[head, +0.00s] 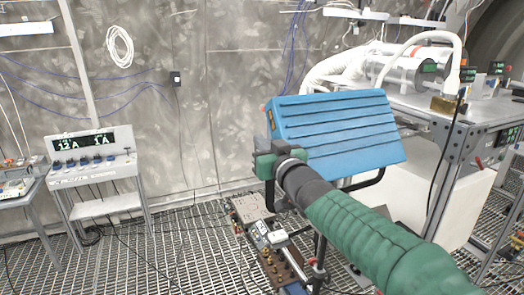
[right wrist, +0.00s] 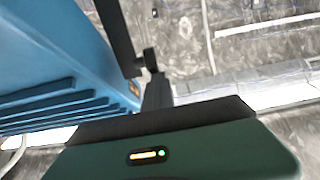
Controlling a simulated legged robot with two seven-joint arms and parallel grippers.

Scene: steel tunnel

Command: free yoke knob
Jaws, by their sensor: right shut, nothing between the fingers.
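A blue ribbed housing (head: 335,132) hangs in a black yoke (head: 372,179) on a stand in the head view. The housing (right wrist: 45,60) fills the left of the right wrist view. A black yoke arm (right wrist: 117,35) shows beside it, with a small dark round part (right wrist: 151,59), perhaps the knob, at its lower end. My right gripper (head: 264,165) is at the housing's lower left corner, shut and empty. In the right wrist view its dark fingers (right wrist: 157,90) point towards the round part; I cannot tell whether they touch. My left gripper is out of view.
A bench with pipes and a steel cylinder (head: 405,68) stands behind on the right. A meter console (head: 92,158) stands at the left. Equipment with brass fittings (head: 283,262) lies low below the housing. Grated floor (head: 190,240) is open at centre left.

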